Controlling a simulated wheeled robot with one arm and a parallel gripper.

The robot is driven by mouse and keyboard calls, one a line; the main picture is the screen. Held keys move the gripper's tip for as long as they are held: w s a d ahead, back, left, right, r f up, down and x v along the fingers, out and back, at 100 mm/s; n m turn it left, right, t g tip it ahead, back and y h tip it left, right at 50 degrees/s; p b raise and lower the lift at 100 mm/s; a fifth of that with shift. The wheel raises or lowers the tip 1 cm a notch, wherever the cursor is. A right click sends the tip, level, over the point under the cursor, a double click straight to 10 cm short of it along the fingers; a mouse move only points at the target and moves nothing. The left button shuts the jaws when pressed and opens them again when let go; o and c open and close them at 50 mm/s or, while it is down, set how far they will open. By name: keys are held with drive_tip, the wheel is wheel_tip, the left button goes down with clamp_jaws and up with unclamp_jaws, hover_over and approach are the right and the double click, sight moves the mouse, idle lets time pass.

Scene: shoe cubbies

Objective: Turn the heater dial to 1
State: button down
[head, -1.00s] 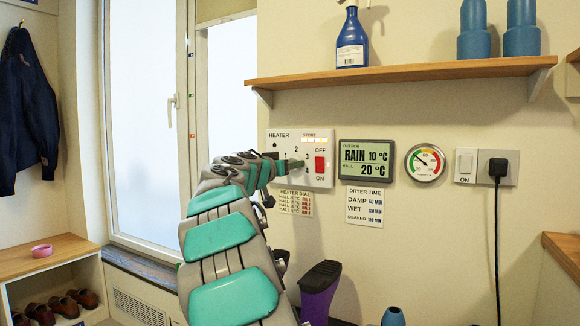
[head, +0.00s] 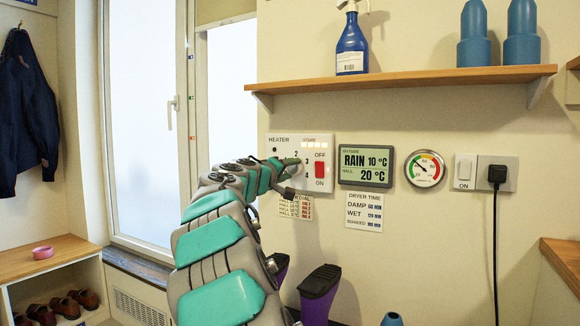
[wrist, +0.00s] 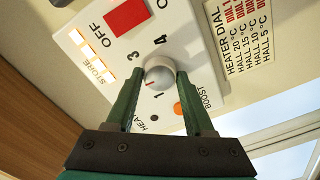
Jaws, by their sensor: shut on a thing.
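The heater panel (head: 328,155) is a white plate on the wall with a red OFF/ON switch (head: 320,170); the panel also shows in the wrist view (wrist: 190,60). Its dial (wrist: 160,72) is a round grey knob. My gripper (wrist: 160,80) has its two green fingers shut on either side of the knob. A small red mark on the knob faces the lower left in the wrist view, near the 1 and away from the 4. I cannot tell exactly which number it meets. The 2 is hidden there. In the head view my gripper (head: 287,168) covers the dial.
A HEATER DIAL chart (wrist: 247,45) hangs under the panel. A display (head: 366,165) reads RAIN 10 °C and HALL 20 °C. A round gauge (head: 425,168) is to its right. A wooden shelf (head: 400,77) with bottles runs above. Purple-and-black boots (head: 319,290) stand below.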

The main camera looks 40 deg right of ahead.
drive_tip(key=n+p, duration=0.2)
drive_tip(key=n, duration=0.1)
drive_tip(key=shift+r+n, duration=0.15)
drive_tip(key=shift+n, duration=0.15)
drive_tip(key=n+p, duration=0.3)
drive_tip(key=shift+r+n, duration=0.1)
drive_tip(key=shift+n, duration=0.3)
drive_tip(key=shift+f+n+p, duration=0.15)
drive_tip(key=shift+n+p, duration=0.35)
drive_tip(key=shift+n, duration=0.75)
drive_tip(key=shift+f+n+p, duration=0.1)
drive_tip(key=shift+n+p, duration=0.35)
drive_tip(key=shift+n, duration=0.8)
drive_tip(key=shift+c, duration=1.4)
unclamp_jaws()
drive_tip(key=shift+a, duration=0.1)
